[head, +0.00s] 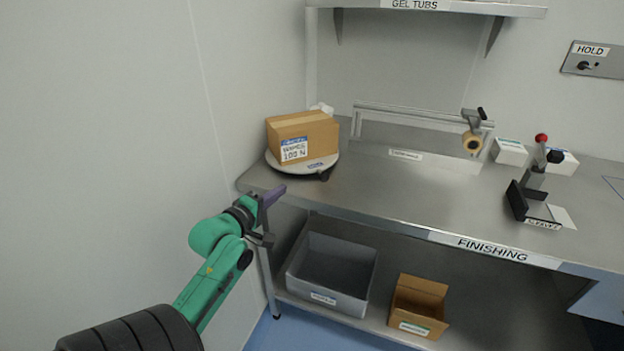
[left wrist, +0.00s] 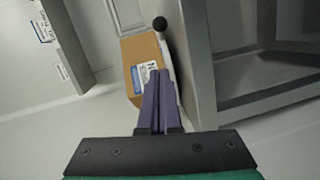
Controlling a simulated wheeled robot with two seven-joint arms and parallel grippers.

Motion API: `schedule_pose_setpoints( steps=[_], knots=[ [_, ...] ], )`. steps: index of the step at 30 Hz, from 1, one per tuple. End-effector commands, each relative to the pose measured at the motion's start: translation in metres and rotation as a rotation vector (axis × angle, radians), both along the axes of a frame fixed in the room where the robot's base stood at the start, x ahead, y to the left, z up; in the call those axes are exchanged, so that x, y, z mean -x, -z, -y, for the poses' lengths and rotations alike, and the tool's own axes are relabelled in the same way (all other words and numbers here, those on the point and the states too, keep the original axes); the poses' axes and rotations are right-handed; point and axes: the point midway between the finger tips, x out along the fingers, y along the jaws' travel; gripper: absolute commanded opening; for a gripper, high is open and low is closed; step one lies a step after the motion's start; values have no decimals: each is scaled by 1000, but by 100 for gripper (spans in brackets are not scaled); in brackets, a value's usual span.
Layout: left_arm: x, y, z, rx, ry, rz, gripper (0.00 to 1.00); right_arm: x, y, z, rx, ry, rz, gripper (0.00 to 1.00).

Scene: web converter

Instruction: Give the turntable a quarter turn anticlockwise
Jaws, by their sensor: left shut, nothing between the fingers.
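The turntable (head: 331,161) is a round, light-coloured disc near the left end of the steel bench, with a dark knob (head: 325,176) at its front right rim. A brown cardboard box (head: 312,136) with a white and blue label sits on it. My left gripper (head: 280,192) has purple fingers and is in front of and below the turntable, by the bench's left front corner, apart from it. In the left wrist view the fingers (left wrist: 158,90) are together and empty, with the box (left wrist: 140,55) and the round dark knob (left wrist: 160,24) beyond them. My right gripper is not in view.
The steel bench (head: 400,205) has clear space right of the turntable. A metal rail (head: 415,110) with a tape roll (head: 472,142) stands behind. A red-knobbed lever device (head: 535,180) is at right. A grey bin (head: 333,270) and an open carton (head: 418,305) sit on the lower shelf.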

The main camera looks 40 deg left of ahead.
Motion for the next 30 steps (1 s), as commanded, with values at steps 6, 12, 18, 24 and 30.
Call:
schedule_pose_setpoints(
  steps=[6,12,18,24,30],
  knots=[
    [-44,4,-7,-2,0,2,0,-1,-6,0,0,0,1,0],
    [-88,10,-14,-4,0,0,0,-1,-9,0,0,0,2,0],
    [-113,17,5,-1,-1,-1,0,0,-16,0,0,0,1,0],
    [-118,20,10,-5,1,-2,0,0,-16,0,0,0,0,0],
    [-118,20,10,-5,1,-2,0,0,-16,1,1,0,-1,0]
  ],
)
